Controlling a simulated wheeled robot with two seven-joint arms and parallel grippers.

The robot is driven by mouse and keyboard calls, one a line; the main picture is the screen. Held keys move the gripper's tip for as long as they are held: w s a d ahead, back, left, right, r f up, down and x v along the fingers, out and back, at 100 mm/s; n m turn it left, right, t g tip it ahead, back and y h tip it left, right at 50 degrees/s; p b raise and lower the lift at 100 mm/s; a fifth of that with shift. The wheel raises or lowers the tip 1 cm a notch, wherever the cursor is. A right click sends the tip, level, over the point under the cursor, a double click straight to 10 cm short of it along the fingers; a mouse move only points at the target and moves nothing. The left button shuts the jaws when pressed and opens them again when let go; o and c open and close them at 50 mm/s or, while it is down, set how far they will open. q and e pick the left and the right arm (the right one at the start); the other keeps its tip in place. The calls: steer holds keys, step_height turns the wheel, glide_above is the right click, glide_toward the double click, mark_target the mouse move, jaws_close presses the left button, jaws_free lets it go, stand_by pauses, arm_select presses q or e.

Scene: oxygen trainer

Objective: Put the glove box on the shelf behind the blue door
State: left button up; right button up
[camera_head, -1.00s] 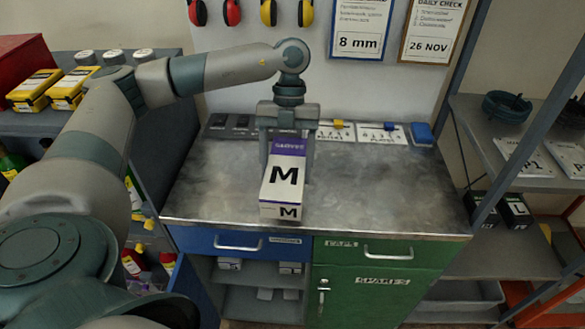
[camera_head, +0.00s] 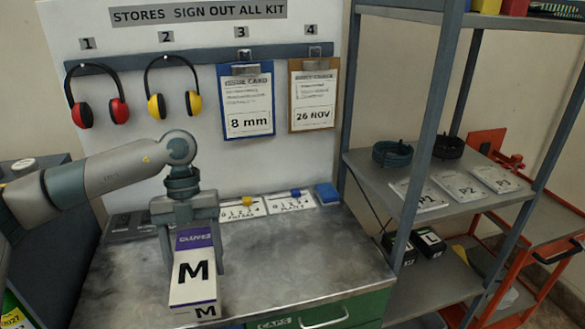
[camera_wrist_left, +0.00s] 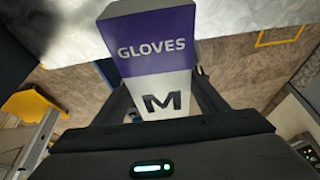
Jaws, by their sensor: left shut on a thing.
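The white and purple glove box (camera_head: 192,285), marked GLOVES and M, is between the fingers of my left gripper (camera_head: 188,245) in the head view. The left gripper is shut on it at the front left of the metal worktop (camera_head: 300,245). In the left wrist view the glove box (camera_wrist_left: 152,60) fills the middle, with a finger on each side. I cannot tell whether its underside touches the worktop. The blue door and the shelf behind it are outside the head view. My right gripper is not in view.
Labelled trays (camera_head: 240,208) and a blue block (camera_head: 327,194) line the worktop's back. A grey shelf rack (camera_head: 450,190) with dark rings and labelled packets stands to the right. Clipboards (camera_head: 247,100) and ear defenders hang behind. The worktop's right part is clear.

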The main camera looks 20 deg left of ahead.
mark_target(212, 264)
arm_select(q)
steer(key=m, duration=0.1)
steer(key=m+y, duration=0.1)
steer(key=m, duration=0.1)
steer(key=w+d+f+m, duration=0.1)
steer(key=shift+d+m+y, duration=0.1)
steer(key=shift+m+y, duration=0.3)
steer(key=m, duration=0.1)
steer(key=d+m+y, duration=0.1)
steer(key=m, duration=0.1)
steer(key=w+m+y, duration=0.1)
steer(key=m, duration=0.1)
steer(key=shift+d+f, duration=0.15)
steer(key=shift+f, duration=0.15)
steer(key=w+d+m+t, duration=0.2)
steer(key=d+m+t, duration=0.2)
steer(key=m, duration=1.2)
steer(key=w+d+m+t+h, duration=0.1)
steer(key=w+d+m+t, duration=0.2)
steer(key=m, duration=1.3)
steer(key=d+t, duration=0.1)
steer(key=d, duration=0.2)
steer(key=shift+w+d+r+t+h, duration=0.15)
steer(key=shift+w+r+t+h, duration=0.15)
steer(key=shift+r, duration=0.1)
